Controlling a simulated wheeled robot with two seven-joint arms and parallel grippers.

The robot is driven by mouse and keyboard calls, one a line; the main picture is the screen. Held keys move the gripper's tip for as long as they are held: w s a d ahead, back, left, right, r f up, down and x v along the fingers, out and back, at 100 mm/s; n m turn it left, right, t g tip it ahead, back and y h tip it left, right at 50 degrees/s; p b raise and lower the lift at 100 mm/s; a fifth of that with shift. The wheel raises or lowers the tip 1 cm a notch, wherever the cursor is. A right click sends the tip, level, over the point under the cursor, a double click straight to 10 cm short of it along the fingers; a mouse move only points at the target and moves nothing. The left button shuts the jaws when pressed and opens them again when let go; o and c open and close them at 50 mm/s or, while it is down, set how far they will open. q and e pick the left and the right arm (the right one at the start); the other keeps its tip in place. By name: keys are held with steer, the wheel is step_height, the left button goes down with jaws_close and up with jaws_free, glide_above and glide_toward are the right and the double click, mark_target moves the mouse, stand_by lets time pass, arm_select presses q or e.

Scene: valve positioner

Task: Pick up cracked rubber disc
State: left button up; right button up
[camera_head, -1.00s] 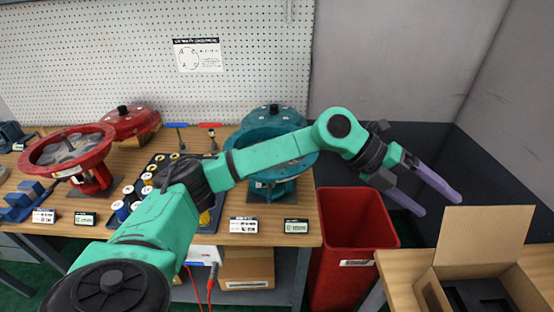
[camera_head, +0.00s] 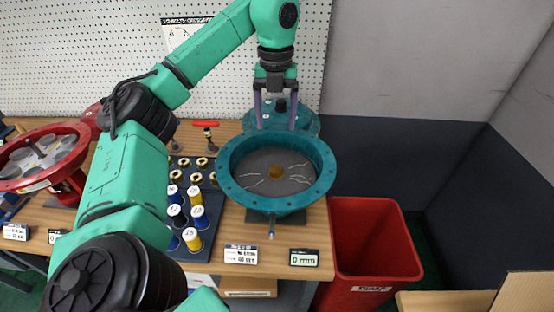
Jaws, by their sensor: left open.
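The cracked rubber disc (camera_head: 268,187) is dark grey with pale crack lines and a brown centre. It lies inside the open teal round housing (camera_head: 229,185) on the workbench. My right gripper is not in view.
A teal cover (camera_head: 309,121) lies behind the housing. A tray (camera_head: 211,228) of several sockets and brass parts is left of it. A red housing (camera_head: 12,183) stands at far left. A red bin (camera_head: 368,235) is right of the bench.

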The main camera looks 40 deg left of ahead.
arm_select(q)
steer(key=b, duration=0.3)
glide_above(276, 169)
step_height(276, 169, down, 5)
steer(key=shift+r, duration=0.15)
steer(key=shift+s+d+f, duration=0.15)
steer(key=shift+s+f, duration=0.05)
steer(key=shift+f, duration=0.35)
steer(key=shift+w+a+f, duration=0.2)
steer(key=shift+f, duration=0.4)
steer(key=shift+w+a+f, duration=0.2)
steer(key=shift+f, duration=0.35)
steer(key=f, duration=0.2)
steer(key=f+p, duration=0.1)
steer(key=f, duration=0.1)
steer(key=shift+s+d, duration=0.25)
steer(key=shift+s, duration=0.05)
steer(key=shift+f, duration=0.3)
steer(key=shift+c, duration=0.6)
steer(key=shift+w, duration=0.1)
steer(key=c, duration=1)
jaws_close()
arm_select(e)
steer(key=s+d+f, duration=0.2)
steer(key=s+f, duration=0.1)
